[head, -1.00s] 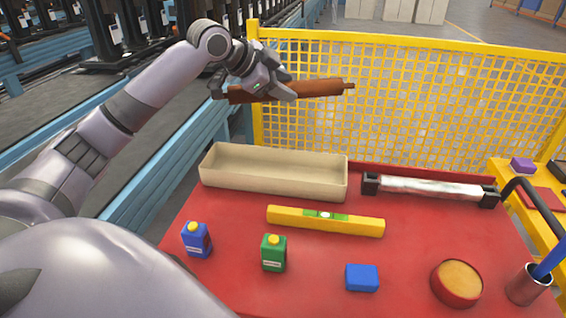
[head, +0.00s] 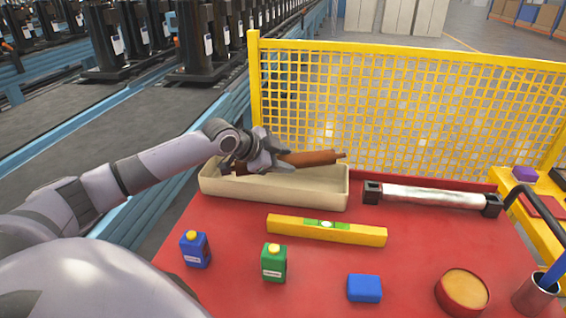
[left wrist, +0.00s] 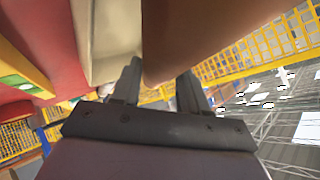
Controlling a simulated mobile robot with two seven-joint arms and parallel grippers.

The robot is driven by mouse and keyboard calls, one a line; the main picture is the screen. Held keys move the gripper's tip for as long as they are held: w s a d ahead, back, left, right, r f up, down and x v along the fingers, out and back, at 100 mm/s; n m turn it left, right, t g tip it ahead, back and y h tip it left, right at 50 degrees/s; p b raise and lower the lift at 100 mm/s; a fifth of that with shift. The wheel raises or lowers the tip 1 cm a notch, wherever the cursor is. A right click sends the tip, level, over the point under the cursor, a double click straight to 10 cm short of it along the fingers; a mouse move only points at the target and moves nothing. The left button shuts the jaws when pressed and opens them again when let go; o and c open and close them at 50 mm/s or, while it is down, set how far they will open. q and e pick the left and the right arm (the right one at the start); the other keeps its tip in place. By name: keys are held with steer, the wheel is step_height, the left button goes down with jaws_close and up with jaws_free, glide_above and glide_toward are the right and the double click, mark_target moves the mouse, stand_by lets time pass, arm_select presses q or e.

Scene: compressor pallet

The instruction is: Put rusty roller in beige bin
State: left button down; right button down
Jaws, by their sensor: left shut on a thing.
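The rusty roller (head: 312,158) is a brown cylinder with a thin end pin, held roughly level just above the beige bin (head: 300,190). My left gripper (head: 270,166) is shut on the rusty roller near its middle, over the back of the bin. In the left wrist view the roller (left wrist: 190,30) fills the top centre, between the fingers (left wrist: 158,88), and the pale bin wall (left wrist: 112,35) shows beside it. The bin is a long open box at the back left of the red table. Its floor is partly hidden. My right gripper does not show.
A silver roller in black holders (head: 430,197) lies right of the bin. A yellow level (head: 300,227), a blue bottle (head: 195,250), a green bottle (head: 274,263), a blue block (head: 364,288) and a round tub (head: 463,290) stand on the red table (head: 320,265). A yellow mesh fence (head: 400,110) rises behind.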

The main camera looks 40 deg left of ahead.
arm_select(q)
steer(key=shift+f, duration=0.35)
steer(key=c, duration=0.6)
jaws_free()
steer(key=shift+f, duration=0.2)
steer(key=shift+r, duration=0.15)
steer(key=shift+v, duration=5.9)
